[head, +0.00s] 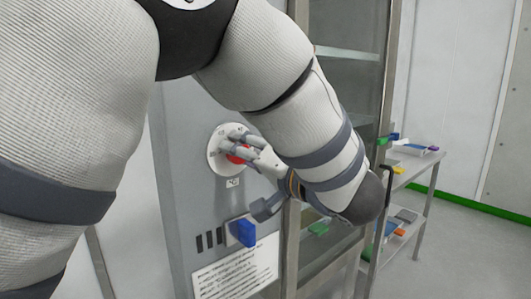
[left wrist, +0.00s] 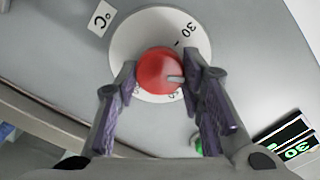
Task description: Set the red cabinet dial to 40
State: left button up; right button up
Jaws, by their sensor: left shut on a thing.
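The red dial (head: 238,156) sits on a round white scale plate on the grey cabinet front (head: 187,180). My left gripper (head: 240,147) is shut on the dial. In the left wrist view the red dial (left wrist: 157,68) is between its two fingers. A pale pointer mark on the dial faces right and slightly down in that view. The white plate (left wrist: 130,40) shows "30" at its upper right; a lower number is partly hidden by the dial and fingers. A small display (left wrist: 288,143) with green digits seems to read 30. My right gripper is out of view.
A blue switch (head: 247,233) and a printed notice (head: 235,274) are below the dial. A glass-doored frame (head: 345,75) stands right of the cabinet. A cart (head: 426,183) with trays and coloured items stands further right. My left arm covers much of the head view.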

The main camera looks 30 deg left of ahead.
pick_arm(q)
jog(key=o, duration=1.1)
jog(key=shift+a, duration=0.1)
jog(key=shift+o, duration=0.2)
jog(key=v, duration=1.2)
